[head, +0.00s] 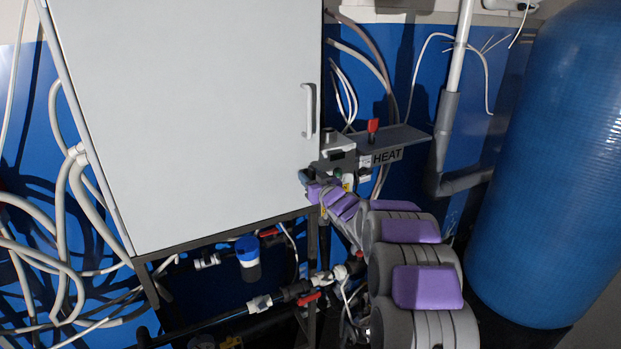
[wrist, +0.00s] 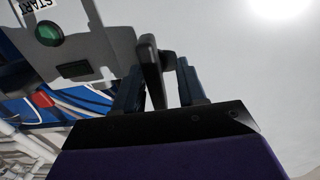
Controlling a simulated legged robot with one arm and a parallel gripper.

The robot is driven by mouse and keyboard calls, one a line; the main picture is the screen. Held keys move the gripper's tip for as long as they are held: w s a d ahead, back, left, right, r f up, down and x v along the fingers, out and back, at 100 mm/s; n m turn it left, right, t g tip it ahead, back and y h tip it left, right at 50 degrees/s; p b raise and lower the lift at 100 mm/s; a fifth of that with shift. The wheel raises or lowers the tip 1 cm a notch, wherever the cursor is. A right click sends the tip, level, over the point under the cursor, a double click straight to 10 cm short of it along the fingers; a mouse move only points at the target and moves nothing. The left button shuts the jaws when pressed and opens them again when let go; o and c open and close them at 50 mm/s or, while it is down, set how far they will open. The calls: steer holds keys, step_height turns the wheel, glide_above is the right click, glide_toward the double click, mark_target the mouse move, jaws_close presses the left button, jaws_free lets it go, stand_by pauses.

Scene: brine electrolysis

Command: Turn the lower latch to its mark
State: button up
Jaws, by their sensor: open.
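In the wrist view, a dark lever-like latch (wrist: 151,68) stands between the two blue fingers of my gripper (wrist: 158,72). The fingers are open on either side of it, and I cannot tell whether either touches it. In the head view my gripper (head: 313,190) is at the lower right corner of the white cabinet (head: 190,110). The latch is hidden there behind my gripper and arm. I cannot make out the latch's mark in either view.
A grey box with a green button (wrist: 49,33) and START label sits left of the latch. A HEAT shelf (head: 395,140) with a red switch (head: 373,126) is above my arm. Pipes with red valve handles (head: 306,300) run below. A blue tank (head: 555,170) stands right.

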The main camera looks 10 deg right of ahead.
steer(key=shift+d, duration=0.2)
steer(key=shift+c, duration=0.6)
jaws_close()
